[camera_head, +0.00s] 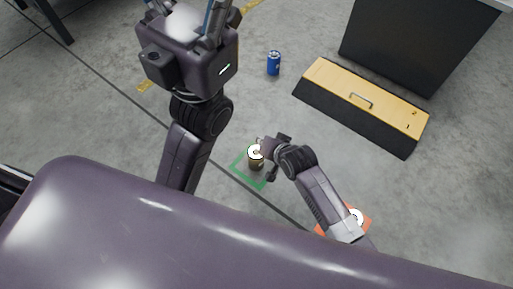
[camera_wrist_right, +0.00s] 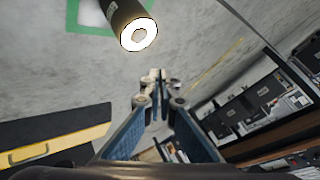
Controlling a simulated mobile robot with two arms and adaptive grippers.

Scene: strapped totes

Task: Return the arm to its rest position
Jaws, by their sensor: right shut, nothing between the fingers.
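My right gripper (camera_head: 265,148) is low over the floor, close to a dark can with a white ringed top (camera_head: 255,153). In the right wrist view the blue-padded fingers (camera_wrist_right: 156,82) meet at their tips with nothing between them. The can (camera_wrist_right: 136,30) shows at the top of that view, apart from the fingertips. It stands in a green floor square (camera_head: 240,170). My left gripper (camera_head: 187,10) is at the top edge of the head view. Its finger bases are spread, but the tips are cut off.
A blue can (camera_head: 273,63) stands on the floor ahead. A dark box with a yellow lid (camera_head: 355,95) lies to the right, before a dark cabinet (camera_head: 400,45). An orange square (camera_head: 360,212) is partly under my right arm. Shelving (camera_wrist_right: 245,110) shows at the wrist view's right.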

